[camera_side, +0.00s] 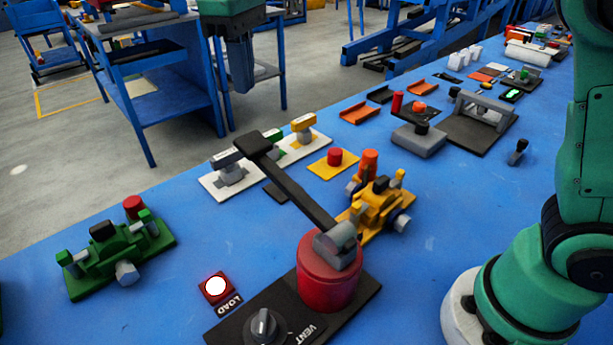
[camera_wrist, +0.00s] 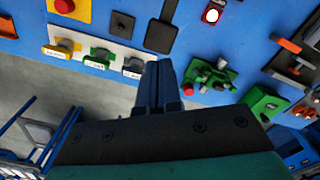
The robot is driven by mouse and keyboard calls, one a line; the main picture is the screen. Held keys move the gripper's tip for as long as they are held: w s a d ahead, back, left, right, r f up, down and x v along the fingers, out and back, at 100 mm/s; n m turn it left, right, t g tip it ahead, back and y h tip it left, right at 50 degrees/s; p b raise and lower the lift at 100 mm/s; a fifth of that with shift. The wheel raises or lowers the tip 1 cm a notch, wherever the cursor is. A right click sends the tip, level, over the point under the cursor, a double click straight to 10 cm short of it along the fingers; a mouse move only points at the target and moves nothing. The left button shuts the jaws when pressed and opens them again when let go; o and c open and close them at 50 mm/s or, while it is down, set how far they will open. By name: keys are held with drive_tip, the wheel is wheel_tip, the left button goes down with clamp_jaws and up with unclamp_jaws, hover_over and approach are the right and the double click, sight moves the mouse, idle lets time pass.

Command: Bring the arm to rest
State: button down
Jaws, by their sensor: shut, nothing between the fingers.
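My gripper (camera_side: 243,88) hangs fingers-down at the top of the side view, beneath a green link of my arm. It appears high, over or just beyond the far edge of the blue table (camera_side: 190,265). In the wrist view its dark fingers (camera_wrist: 160,68) are together with nothing between them. Nothing touches the fingers in either view. My green arm also stands at the right of the side view; the links between are out of frame.
A red cylinder with a long black lever (camera_side: 295,190) rises from the table. A green fixture (camera_side: 118,250), a yellow fixture (camera_side: 378,208), white-plated switches (camera_side: 228,180) and a red LOAD button (camera_side: 216,287) surround it. Blue benches (camera_side: 155,85) stand beyond; grey floor lies between.

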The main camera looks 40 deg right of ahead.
drive_tip(key=s+d+f+m+t, duration=0.6)
drive_tip(key=s+d+f, duration=0.3)
drive_tip(key=d+f, duration=0.2)
drive_tip(key=shift+s+d+f+t, duration=0.15)
drive_tip(key=shift+d+t, duration=0.35)
drive_tip(key=shift+t, duration=0.1)
idle(0.4)
